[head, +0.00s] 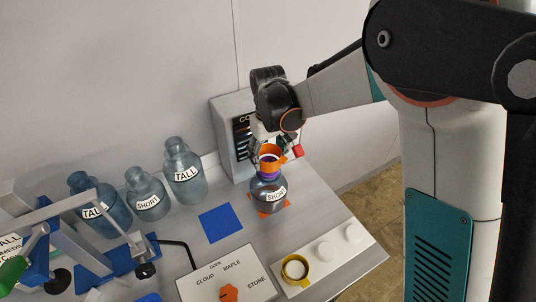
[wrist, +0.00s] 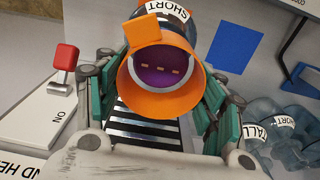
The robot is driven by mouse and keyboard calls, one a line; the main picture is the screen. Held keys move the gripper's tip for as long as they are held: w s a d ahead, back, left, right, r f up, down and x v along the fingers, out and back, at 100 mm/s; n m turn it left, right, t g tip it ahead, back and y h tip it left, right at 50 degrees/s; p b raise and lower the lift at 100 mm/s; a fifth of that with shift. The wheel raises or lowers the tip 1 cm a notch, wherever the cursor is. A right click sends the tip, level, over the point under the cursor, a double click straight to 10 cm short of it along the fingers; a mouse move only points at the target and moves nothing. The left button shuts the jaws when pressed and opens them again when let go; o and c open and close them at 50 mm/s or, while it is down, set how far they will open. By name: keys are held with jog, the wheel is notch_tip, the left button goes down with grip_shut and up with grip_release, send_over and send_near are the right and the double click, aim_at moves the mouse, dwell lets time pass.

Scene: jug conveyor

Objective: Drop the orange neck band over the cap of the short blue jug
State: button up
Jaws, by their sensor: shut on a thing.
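The short jug (head: 268,194), dark grey-blue with a SHORT label, stands upright on an orange square (head: 285,202). Its purple cap shows through the orange neck band (wrist: 187,100) in the wrist view, and purple (head: 267,175) also shows just below the band (head: 271,166) in the head view. My gripper (head: 270,152) is shut on the band, its teal-lined fingers on either side of it in the wrist view (wrist: 160,95). The band is over the jug's top and looks roughly lined up with the cap. I cannot tell whether it surrounds the cap or hovers just above it.
Tall and short jugs (head: 148,197) stand at the back left. A grey console (head: 232,130) is behind, with a red switch (wrist: 66,57) beside my gripper. A yellow ring (head: 295,268) sits on a white strip at the front. A blue square (head: 220,222) is bare.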

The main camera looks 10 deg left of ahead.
jog(key=shift+f+b, duration=1.55)
jog(key=shift+f, duration=0.25)
dwell(0.8)
dwell(0.6)
jog(key=o, duration=1.1)
jog(key=o, duration=0.3)
jog(key=shift+r, duration=0.1)
jog(key=shift+r+p, duration=2.4)
jog(key=shift+r, duration=2.05)
